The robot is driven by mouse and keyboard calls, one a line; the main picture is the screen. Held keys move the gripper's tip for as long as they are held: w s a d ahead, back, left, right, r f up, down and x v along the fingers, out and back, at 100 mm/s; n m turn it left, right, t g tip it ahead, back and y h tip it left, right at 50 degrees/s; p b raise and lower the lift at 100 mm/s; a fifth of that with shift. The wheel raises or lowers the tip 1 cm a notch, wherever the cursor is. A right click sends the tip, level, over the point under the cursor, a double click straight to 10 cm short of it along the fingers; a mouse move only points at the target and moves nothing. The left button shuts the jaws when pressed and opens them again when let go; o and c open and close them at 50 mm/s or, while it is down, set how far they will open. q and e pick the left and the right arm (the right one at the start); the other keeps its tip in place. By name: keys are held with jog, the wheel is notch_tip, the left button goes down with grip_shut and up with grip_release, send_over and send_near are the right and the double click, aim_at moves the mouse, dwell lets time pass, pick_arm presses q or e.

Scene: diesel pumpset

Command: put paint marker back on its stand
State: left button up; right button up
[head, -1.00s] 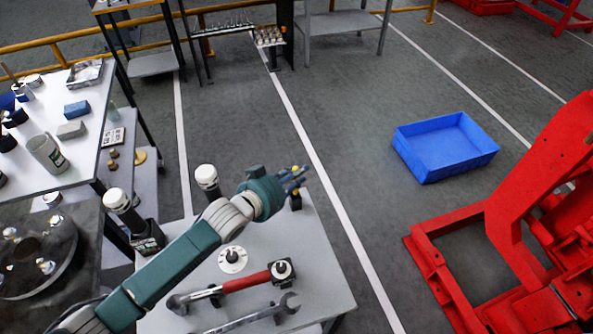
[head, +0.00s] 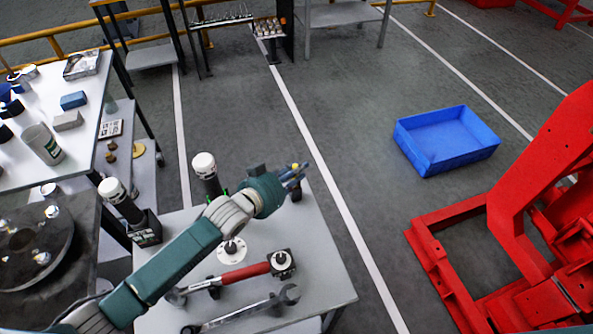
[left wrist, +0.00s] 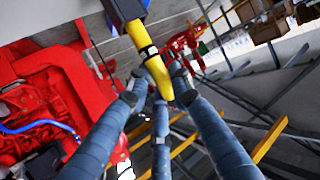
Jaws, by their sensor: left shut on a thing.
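My left gripper (head: 296,176) is over the far right corner of the grey table, with its fingers closed around a yellow paint marker (head: 296,167). In the left wrist view, the gripper (left wrist: 157,85) grips the yellow marker (left wrist: 139,38), which has a dark band and a dark end at the top of the picture. A small black thing (head: 297,194) shows just under the fingers at the table corner; I cannot tell whether it is the marker's stand or whether the marker touches it. My right gripper is not in view.
The grey table (head: 322,262) carries a red-handled tool (head: 245,274), a wrench (head: 250,311), a white disc with a black knob (head: 232,251) and white-capped bottles (head: 204,166). A blue bin (head: 446,142) and a red frame (head: 520,230) stand on the floor to the right.

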pick_arm(q)
jog(key=shift+p, duration=0.3)
dwell(0.4)
jog(key=shift+f+b, duration=0.75)
jog(key=shift+f, duration=0.3)
dwell(0.4)
jog(key=o, duration=1)
jog(key=shift+o, duration=0.2)
jog(key=v, duration=1.2)
jog(key=shift+r, duration=0.1)
